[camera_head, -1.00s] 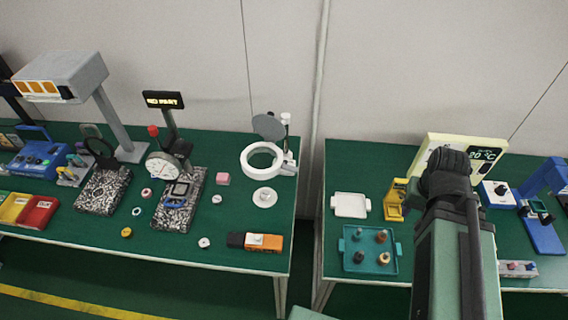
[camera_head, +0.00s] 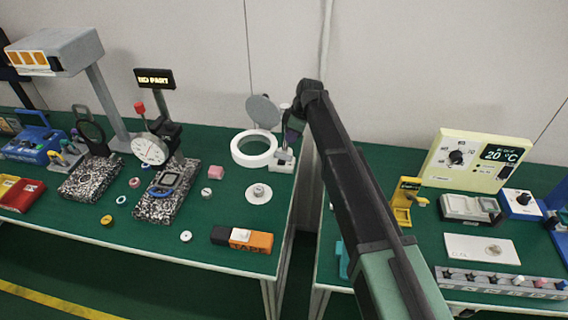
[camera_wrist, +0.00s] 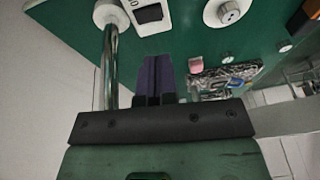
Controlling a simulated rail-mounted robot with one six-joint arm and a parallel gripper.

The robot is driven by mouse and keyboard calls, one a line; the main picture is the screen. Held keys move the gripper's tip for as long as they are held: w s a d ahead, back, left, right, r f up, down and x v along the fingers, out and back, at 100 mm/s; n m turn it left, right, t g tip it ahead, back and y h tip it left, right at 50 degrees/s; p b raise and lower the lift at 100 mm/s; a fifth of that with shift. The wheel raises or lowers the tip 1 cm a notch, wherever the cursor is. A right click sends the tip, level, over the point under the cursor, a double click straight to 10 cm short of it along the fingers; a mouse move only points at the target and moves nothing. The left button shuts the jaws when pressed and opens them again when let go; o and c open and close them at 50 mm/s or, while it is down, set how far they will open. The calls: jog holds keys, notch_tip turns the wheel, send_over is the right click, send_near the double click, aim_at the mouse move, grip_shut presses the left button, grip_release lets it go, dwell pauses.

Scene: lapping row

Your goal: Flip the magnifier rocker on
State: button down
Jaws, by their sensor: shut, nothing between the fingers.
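The magnifier lamp, with its white ring (camera_head: 255,162) and raised grey round cover (camera_head: 263,111), stands at the back right of the left table. Its white base (camera_head: 281,165) is at the ring's right. In the wrist view the base carries a dark rocker (camera_wrist: 148,14) in a white housing, beside the metal post (camera_wrist: 110,65). My gripper (camera_wrist: 158,58) is shut and empty, its purple fingers together and pointing toward the rocker. A gap seems to show between fingertips and rocker; contact is not visible. In the head view my gripper (camera_head: 294,134) is over the base, partly hidden by my wrist.
A dial gauge stand (camera_head: 150,149) is further left. A gap separates the two tables. The post stands close beside my fingers.

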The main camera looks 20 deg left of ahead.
aim_at(280, 162)
jog(key=shift+s+n, duration=0.1)
jog(key=shift+n, duration=0.3)
jog(key=b+x, duration=0.9)
jog(key=x, duration=0.1)
jog(key=shift+f+b, duration=0.1)
jog(key=shift+b, duration=0.3)
